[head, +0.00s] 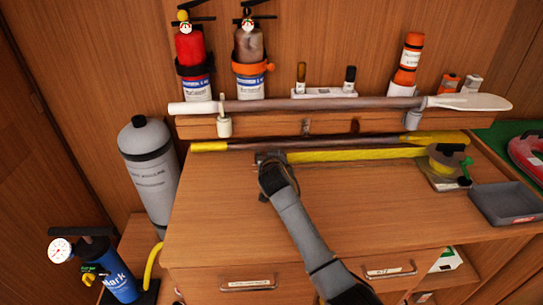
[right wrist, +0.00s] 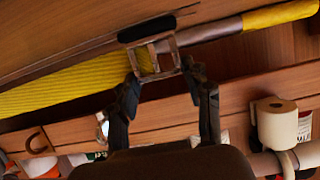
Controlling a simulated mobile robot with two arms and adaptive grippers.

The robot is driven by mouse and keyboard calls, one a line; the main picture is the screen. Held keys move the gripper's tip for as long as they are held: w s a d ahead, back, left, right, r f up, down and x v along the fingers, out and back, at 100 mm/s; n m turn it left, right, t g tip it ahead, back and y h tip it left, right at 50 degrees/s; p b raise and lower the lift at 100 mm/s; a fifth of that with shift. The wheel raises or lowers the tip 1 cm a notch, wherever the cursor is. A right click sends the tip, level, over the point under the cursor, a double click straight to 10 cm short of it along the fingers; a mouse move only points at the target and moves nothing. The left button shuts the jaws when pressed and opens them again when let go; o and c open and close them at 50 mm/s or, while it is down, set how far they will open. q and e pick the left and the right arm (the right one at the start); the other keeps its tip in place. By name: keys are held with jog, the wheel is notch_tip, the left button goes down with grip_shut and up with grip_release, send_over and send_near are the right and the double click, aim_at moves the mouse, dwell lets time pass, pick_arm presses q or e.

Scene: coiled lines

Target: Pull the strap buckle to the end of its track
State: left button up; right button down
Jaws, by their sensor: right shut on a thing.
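The strap buckle (right wrist: 162,57) is a metal frame with a dark bar, at the end of a yellow webbing strap (right wrist: 60,82). My right gripper (right wrist: 168,80) is shut on the buckle, with a finger at each side of the frame. In the head view my right gripper (head: 268,168) covers most of the buckle at the back of the wooden top. The strap (head: 350,155) runs straight from the buckle to a yellow reel (head: 447,158) at the right. I cannot make out the track's ends. My left gripper is not in view.
A dark pole with yellow ends (head: 320,142) lies just behind the strap. A paddle (head: 320,104) rests on hooks above it. A grey tray (head: 506,203) stands at right. A grey cylinder (head: 150,170) stands at left. The wooden top (head: 215,215) is clear in front.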

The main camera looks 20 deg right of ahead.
jog(key=c, duration=0.6)
grip_release()
jog(key=shift+v, duration=6)
jog(key=shift+f, duration=0.1)
